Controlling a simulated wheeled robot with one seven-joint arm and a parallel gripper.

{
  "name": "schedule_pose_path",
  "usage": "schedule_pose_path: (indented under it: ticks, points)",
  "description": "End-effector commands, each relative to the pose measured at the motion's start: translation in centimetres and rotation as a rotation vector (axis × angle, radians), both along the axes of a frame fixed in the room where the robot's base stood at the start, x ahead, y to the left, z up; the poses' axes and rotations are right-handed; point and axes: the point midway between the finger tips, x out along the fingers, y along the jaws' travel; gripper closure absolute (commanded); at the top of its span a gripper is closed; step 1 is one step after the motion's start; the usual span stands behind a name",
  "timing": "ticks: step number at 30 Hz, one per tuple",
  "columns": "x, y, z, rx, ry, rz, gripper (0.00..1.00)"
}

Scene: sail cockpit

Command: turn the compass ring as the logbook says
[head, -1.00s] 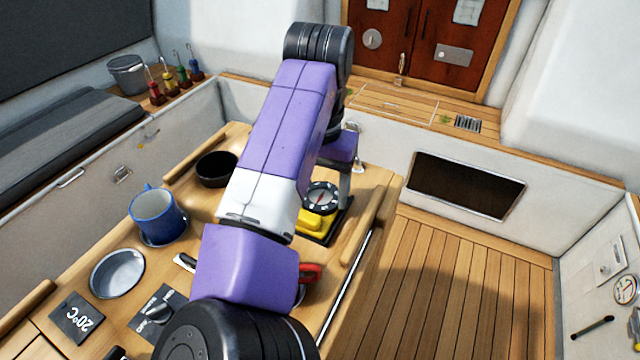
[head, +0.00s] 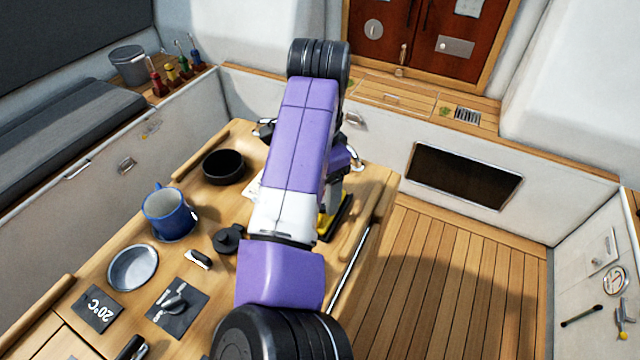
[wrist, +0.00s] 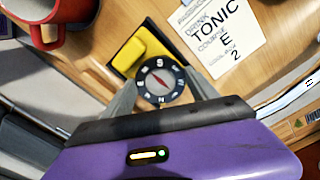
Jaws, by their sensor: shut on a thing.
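In the wrist view the compass has a yellow base (wrist: 143,50) and a round dark ring (wrist: 160,82) with pale letters and a red needle. An S sits near the top of the ring. My gripper (wrist: 164,90) is shut on the ring, one finger at each side. In the head view my arm hides most of the compass, with a bit of yellow (head: 322,223) showing. A white logbook page (wrist: 222,36) lies beside the compass. I read DRINK TONIC, a line starting COU, then E and 2; other words are small or cut off.
A red mug (wrist: 50,22) stands near the compass in the wrist view. Open wooden floor (head: 440,290) lies to the right.

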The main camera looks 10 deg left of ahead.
Motion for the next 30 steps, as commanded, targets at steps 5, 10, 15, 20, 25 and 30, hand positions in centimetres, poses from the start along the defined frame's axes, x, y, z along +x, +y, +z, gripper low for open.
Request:
schedule_pose_path:
  ticks: [5, 10, 15, 20, 25, 30]
  points:
    - [0.01, 0.0, 0.02, -0.001, -0.001, -0.019, 0.73]
    - [0.02, 0.01, 0.01, -0.001, -0.001, -0.02, 0.73]
    - [0.03, 0.01, 0.01, 0.0, -0.001, -0.02, 0.73]
    - [0.02, 0.02, 0.02, 0.0, -0.001, -0.02, 0.1]
    - [0.02, 0.01, 0.01, 0.0, -0.001, -0.019, 0.1]
    - [0.05, 0.05, 0.51, 0.001, -0.002, -0.02, 0.1]
